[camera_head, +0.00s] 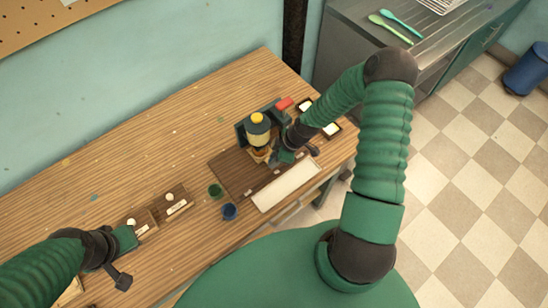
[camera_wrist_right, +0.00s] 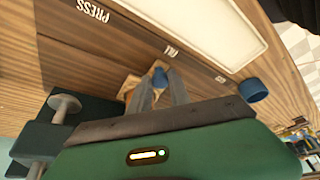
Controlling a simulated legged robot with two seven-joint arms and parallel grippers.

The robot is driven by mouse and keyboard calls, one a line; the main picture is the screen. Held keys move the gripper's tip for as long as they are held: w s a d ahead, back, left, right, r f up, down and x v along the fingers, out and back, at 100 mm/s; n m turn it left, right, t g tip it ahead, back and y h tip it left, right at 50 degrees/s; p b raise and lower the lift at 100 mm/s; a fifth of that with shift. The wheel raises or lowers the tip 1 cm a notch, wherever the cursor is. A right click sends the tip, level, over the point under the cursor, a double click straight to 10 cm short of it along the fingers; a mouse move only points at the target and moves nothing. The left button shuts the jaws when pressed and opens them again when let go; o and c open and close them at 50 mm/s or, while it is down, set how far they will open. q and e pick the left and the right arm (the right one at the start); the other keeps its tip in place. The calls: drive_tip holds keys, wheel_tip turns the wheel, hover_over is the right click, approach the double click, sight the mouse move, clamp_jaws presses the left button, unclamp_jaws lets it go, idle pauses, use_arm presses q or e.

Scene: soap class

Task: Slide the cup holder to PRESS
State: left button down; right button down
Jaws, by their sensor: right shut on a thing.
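The wooden cup holder (camera_head: 260,156) is on the dark wooden board, below a dispenser bottle with a yellow top (camera_head: 257,130). In the right wrist view the cup holder (camera_wrist_right: 129,86) shows as a light wooden piece at my fingertips, with a blue part between them. My right gripper (camera_wrist_right: 157,88) is shut on the holder; I cannot tell exactly which part it grips. The PRESS label (camera_wrist_right: 93,10) is at the upper left of that view, and the FILL label (camera_wrist_right: 171,49) is closer to the fingers. My left gripper (camera_head: 122,262) is away at the lower left, its jaws unclear.
A white tray (camera_head: 286,186) lies along the front of the board (camera_head: 228,177). A green cup (camera_head: 215,190) and a blue cup (camera_head: 229,212) stand to its left. Small wooden blocks with white knobs (camera_head: 176,203) are farther left. The table's back left is mostly clear.

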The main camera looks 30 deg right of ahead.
drive_tip(key=shift+w+d+r, duration=0.15)
drive_tip(key=shift+w+r, duration=0.05)
drive_tip(key=shift+w, duration=0.2)
idle(0.4)
drive_tip(key=d, duration=0.3)
drive_tip(key=d+b, duration=0.1)
drive_tip(key=d, duration=0.3)
drive_tip(key=d+b, duration=0.1)
drive_tip(key=d, duration=0.3)
drive_tip(key=shift+w+d, duration=0.15)
drive_tip(key=shift+w, duration=0.2)
drive_tip(key=shift+w+a+r, duration=0.1)
drive_tip(key=shift+a, duration=0.1)
drive_tip(key=c, duration=1.3)
unclamp_jaws()
drive_tip(key=shift+o, duration=0.3)
drive_tip(key=shift+d+f, duration=0.1)
drive_tip(key=shift+f, duration=0.1)
